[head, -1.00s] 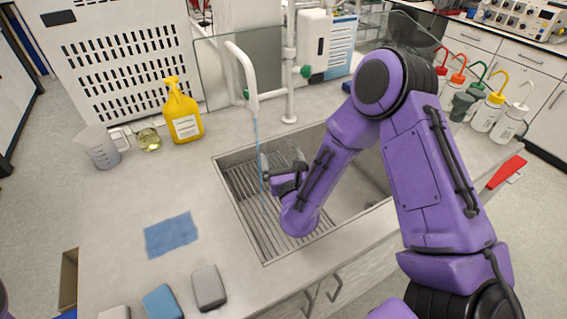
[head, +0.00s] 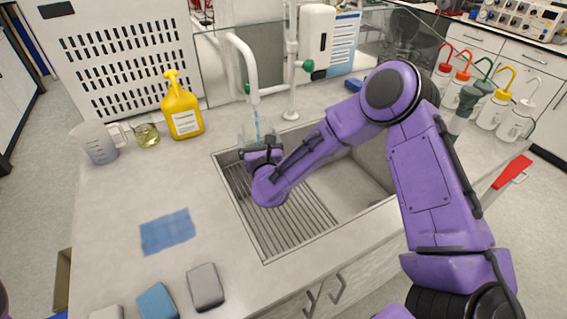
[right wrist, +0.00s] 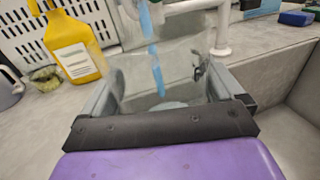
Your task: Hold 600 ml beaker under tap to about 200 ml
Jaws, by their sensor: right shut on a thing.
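The white tap (head: 246,66) arches over the sink (head: 328,222) and a blue stream of water runs from its spout. My right gripper (head: 261,150) is shut on the clear glass beaker (head: 250,127) and holds it below the spout, above the back left of the sink. In the right wrist view the beaker (right wrist: 187,72) stands between the jaws of my right gripper (right wrist: 165,98). The water stream (right wrist: 157,70) shows inside the beaker's outline. The water level and the graduations cannot be read. My left gripper is out of view.
A blue cloth (head: 167,231) lies on the counter.

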